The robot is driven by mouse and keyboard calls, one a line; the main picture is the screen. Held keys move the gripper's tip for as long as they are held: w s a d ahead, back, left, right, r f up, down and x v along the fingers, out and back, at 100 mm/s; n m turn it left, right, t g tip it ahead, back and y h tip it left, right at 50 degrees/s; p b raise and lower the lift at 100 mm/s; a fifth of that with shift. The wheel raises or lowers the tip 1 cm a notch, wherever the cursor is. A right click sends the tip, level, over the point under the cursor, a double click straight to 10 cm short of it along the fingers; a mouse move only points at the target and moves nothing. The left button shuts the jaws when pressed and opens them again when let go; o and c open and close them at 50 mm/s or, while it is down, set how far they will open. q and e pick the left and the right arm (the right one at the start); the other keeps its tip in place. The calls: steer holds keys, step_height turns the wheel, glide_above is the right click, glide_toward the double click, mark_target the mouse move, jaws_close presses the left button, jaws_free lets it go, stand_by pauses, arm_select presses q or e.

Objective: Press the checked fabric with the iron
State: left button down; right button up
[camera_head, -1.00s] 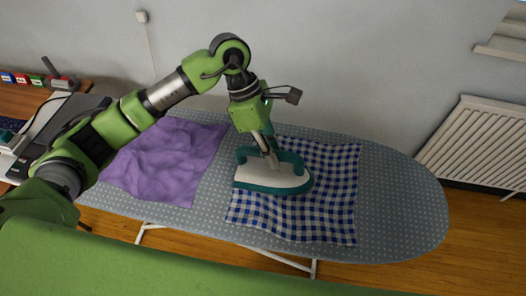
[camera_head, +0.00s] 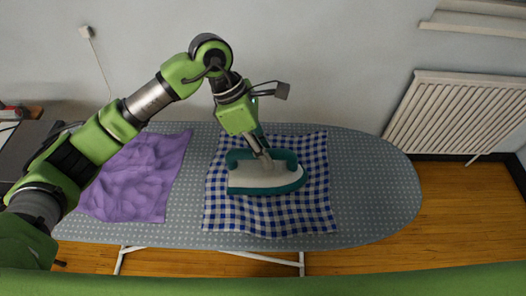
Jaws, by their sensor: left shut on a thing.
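The blue-and-white checked fabric (camera_head: 310,205) lies on the grey dotted ironing board (camera_head: 375,200), with slightly wavy edges. The teal and white iron (camera_head: 265,180) is on the upper left and middle part of the fabric, its tip pointing right. It looks to be in contact with the cloth, though its sole is hidden. My left gripper (camera_head: 263,157) is shut on the iron's handle from above. The iron hides the cloth under it. My right gripper is not in view.
A crumpled purple cloth (camera_head: 135,180) lies on the left of the board, partly behind my left arm. A white radiator (camera_head: 450,113) is on the wall at the right. The board's rounded right end is bare. A wall socket (camera_head: 86,32) has a cord hanging down.

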mark_target(296, 156)
arm_select(q)
steer(key=shift+f, duration=0.1)
steer(key=shift+s+d+b, duration=0.1)
steer(key=shift+d+b, duration=0.4)
steer(key=shift+d, duration=0.85)
steer(key=shift+s+d+b, duration=0.1)
steer(key=shift+d+b, duration=0.65)
steer(key=shift+d, duration=1.4)
steer(key=d+b, duration=0.2)
steer(key=d, duration=0.6)
steer(key=shift+s+d+b, duration=0.15)
steer(key=shift+b, duration=0.15)
step_height(296, 156, up, 3)
steer(key=shift+f+p, duration=0.1)
steer(key=shift+p, duration=0.4)
